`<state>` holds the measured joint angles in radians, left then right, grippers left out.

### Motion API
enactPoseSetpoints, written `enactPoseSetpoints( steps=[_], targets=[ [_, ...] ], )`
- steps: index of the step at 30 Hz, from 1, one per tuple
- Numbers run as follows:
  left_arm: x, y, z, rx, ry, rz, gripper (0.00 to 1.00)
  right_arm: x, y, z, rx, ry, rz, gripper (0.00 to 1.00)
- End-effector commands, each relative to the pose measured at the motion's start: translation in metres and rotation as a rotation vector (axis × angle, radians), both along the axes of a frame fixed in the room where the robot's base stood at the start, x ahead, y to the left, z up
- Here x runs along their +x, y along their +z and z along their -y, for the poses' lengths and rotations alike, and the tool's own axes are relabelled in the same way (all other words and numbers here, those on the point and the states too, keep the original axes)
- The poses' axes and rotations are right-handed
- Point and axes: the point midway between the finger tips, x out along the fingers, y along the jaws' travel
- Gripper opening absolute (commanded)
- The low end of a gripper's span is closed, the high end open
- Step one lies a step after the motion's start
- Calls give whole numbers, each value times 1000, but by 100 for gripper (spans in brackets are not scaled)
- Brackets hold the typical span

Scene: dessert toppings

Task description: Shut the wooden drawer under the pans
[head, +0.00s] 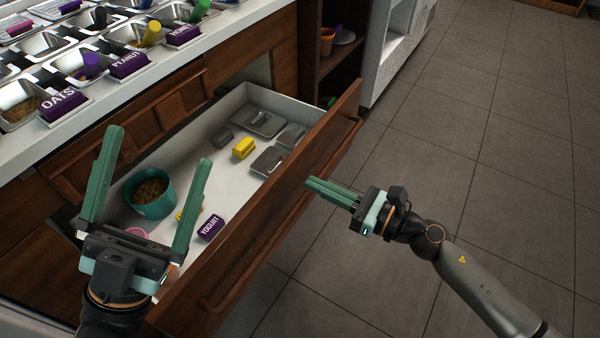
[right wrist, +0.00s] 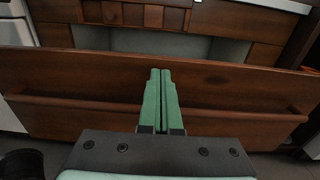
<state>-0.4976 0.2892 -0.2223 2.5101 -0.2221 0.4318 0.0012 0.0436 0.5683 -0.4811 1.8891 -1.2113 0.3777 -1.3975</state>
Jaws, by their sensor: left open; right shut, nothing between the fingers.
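The wooden drawer (head: 290,175) under the counter with the pans is pulled open, and its white inside shows in the head view. Its brown front (right wrist: 100,77) with a long bar handle (right wrist: 85,107) fills the right wrist view. My right gripper (head: 309,184) is shut and empty, in front of the outer face of the drawer front; whether it touches cannot be told. My left gripper (head: 160,146) is open and empty, above the left part of the open drawer. The metal pans (head: 85,62) sit in the counter above.
The drawer holds a teal bowl of brown topping (head: 152,197), a yellow block (head: 244,148), a purple YOGURT label (head: 211,227) and grey metal lids (head: 258,121). An open shelf (head: 340,60) stands beyond the drawer. The tiled floor (head: 480,140) at the right is clear.

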Motion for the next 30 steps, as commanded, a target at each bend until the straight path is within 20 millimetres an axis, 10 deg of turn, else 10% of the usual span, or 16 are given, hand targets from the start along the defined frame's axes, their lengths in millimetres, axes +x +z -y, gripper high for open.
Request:
enactPoseSetpoints(
  steps=[10, 30],
  targets=[
    [0, 4, 0, 5, 5, 4, 100, 25, 1, -35, 1, 0, 1, 0],
    [0, 4, -1, 2, 7, 2, 100, 30, 0, -41, 1, -1, 1, 0]
  ],
)
